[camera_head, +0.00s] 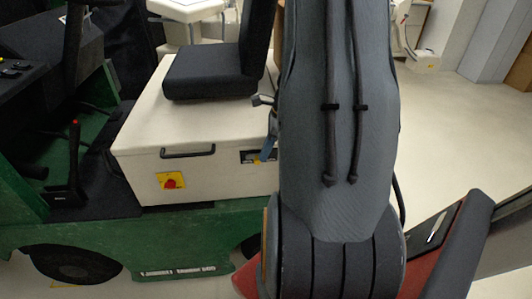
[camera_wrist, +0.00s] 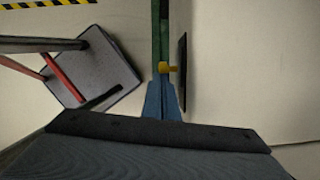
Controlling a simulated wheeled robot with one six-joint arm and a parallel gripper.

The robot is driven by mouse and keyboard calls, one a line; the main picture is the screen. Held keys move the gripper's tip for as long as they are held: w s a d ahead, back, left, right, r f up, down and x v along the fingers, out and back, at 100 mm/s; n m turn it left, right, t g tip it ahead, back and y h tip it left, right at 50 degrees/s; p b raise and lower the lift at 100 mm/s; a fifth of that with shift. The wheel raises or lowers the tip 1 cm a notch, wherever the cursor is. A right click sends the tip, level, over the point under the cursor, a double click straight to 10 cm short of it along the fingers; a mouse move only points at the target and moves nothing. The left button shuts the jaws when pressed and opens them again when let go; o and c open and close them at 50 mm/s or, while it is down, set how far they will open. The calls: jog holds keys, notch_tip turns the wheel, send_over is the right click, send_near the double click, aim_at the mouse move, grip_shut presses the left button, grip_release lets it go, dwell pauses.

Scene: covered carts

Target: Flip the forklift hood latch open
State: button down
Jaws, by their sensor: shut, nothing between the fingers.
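The forklift hood (camera_head: 200,130) is a cream box on a green body, with a black seat on top. On its side, near my arm, is a dark plate with a yellow part (camera_head: 250,157), which looks like the latch; my arm hides what lies to its right. My gripper (camera_head: 268,148) shows as a small blue piece beside that plate. In the wrist view, my blue fingers (camera_wrist: 162,95) are shut and empty. A small yellow piece (camera_wrist: 168,69) lies just beyond their tips, beside a dark upright plate (camera_wrist: 182,60). I cannot tell whether they touch.
A black handle (camera_head: 188,151) and a red knob on a yellow plate (camera_head: 171,181) are on the hood's side. The black seat (camera_head: 212,72) rises above it. A grey panel (camera_wrist: 95,72) is left of my fingers. Open floor (camera_head: 440,120) lies right of my arm.

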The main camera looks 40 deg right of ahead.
jog(key=p+v, duration=0.7)
jog(key=v, duration=0.2)
jog(key=shift+s+d+f+p, duration=0.15)
jog(key=shift+s+d+p, duration=0.15)
jog(key=shift+d, duration=0.1)
jog(key=shift+w, duration=0.1)
